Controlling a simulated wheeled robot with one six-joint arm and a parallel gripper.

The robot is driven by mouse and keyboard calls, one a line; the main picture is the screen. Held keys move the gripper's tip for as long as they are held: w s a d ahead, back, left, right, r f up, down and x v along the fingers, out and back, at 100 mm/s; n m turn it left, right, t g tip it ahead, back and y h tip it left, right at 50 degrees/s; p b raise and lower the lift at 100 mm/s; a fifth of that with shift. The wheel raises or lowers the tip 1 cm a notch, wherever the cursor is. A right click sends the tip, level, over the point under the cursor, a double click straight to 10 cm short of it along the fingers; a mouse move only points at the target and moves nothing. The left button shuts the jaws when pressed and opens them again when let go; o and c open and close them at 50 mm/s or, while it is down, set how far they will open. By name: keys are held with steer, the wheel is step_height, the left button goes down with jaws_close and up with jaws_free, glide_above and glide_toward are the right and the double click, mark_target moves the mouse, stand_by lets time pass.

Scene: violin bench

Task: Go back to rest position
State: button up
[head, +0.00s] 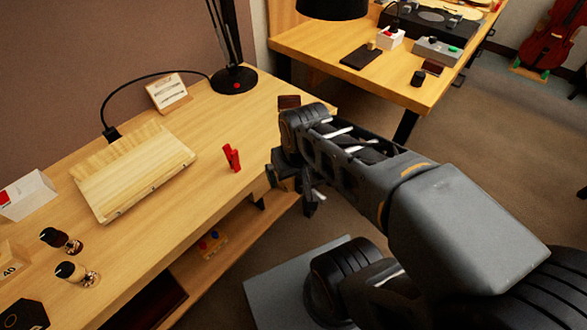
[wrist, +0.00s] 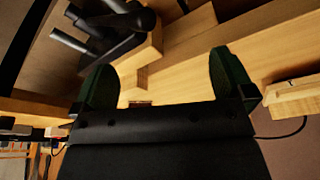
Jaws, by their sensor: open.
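My gripper (head: 294,188) is at the end of my arm, at the front right edge of the light wooden bench (head: 190,200) in the head view. In the wrist view the two dark green fingers of my gripper (wrist: 163,80) stand wide apart with nothing between them. Wood surfaces show beyond the fingers. My wrist and arm links hide part of the bench's right end in the head view.
A red clip-like object (head: 232,157) stands on the bench left of my gripper. Open floor (head: 480,160) lies right.

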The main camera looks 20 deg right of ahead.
steer(key=d+r+m+h+p, duration=0.35)
steer(key=d+r+p, duration=0.5)
steer(key=d, duration=0.35)
steer(key=a+r+n+y+p, duration=0.3)
steer(key=a+r+n+p, duration=0.1)
steer(key=a, duration=0.8)
step_height(320, 180, up, 2)
steer(key=shift+s+a+r+t+y+p, duration=0.2)
steer(key=shift+a+t+y+p, duration=0.15)
steer(key=shift+p, duration=0.15)
